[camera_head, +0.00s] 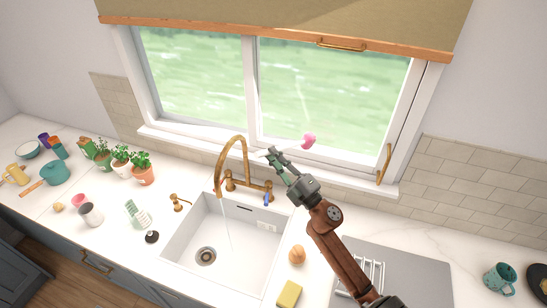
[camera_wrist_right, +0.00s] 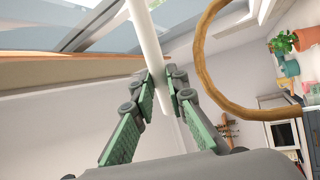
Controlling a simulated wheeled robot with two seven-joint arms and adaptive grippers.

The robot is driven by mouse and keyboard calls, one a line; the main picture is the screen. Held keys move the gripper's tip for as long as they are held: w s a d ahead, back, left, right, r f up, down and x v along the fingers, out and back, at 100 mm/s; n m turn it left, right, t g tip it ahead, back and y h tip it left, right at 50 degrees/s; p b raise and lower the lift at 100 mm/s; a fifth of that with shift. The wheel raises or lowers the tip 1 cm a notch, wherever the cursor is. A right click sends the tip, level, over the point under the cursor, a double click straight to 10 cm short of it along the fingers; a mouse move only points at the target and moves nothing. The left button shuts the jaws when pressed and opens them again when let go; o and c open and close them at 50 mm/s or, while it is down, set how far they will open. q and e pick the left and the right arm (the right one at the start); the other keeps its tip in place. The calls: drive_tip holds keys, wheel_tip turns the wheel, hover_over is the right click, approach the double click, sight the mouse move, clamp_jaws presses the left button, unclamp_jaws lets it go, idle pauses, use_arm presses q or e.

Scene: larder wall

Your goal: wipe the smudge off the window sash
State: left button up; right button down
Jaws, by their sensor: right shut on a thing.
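My right gripper (camera_head: 272,156) is in front of the lower window frame, right of the brass tap. It is shut on a thin white rod (camera_wrist_right: 147,35), which passes between its green-padded fingers in the right wrist view. A small pink, rounded thing (camera_head: 308,140) shows just right of the gripper, against the lower edge of the right pane. I cannot tell whether it is the end of the rod or lies on the window. The white window sash (camera_head: 252,85) stands closed behind the sink. I cannot clearly make out a separate smudge. My left gripper is not in view.
The curved brass tap (camera_head: 219,160) stands close left of the gripper, with water running into the white sink (camera_head: 180,235). It arches near the fingers in the wrist view (camera_wrist_right: 205,75). A yellow sponge (camera_head: 289,294) lies at the front. Potted herbs (camera_head: 144,175) stand left.

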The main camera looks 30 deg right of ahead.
drive_tip(key=shift+d, duration=0.1)
drive_tip(key=shift+d, duration=0.1)
idle(0.3)
drive_tip(key=shift+s+d, duration=4)
drive_tip(key=shift+s, duration=1)
drive_tip(key=shift+w+a+r+p, duration=1.25)
drive_tip(key=shift+w+a+p, duration=1.2)
drive_tip(key=shift+w+a, duration=2.15)
drive_tip(key=s+d+r+p, duration=0.2)
drive_tip(key=s+d, duration=0.5)
drive_tip(key=shift+d+r, duration=0.15)
drive_tip(key=shift+d, duration=0.05)
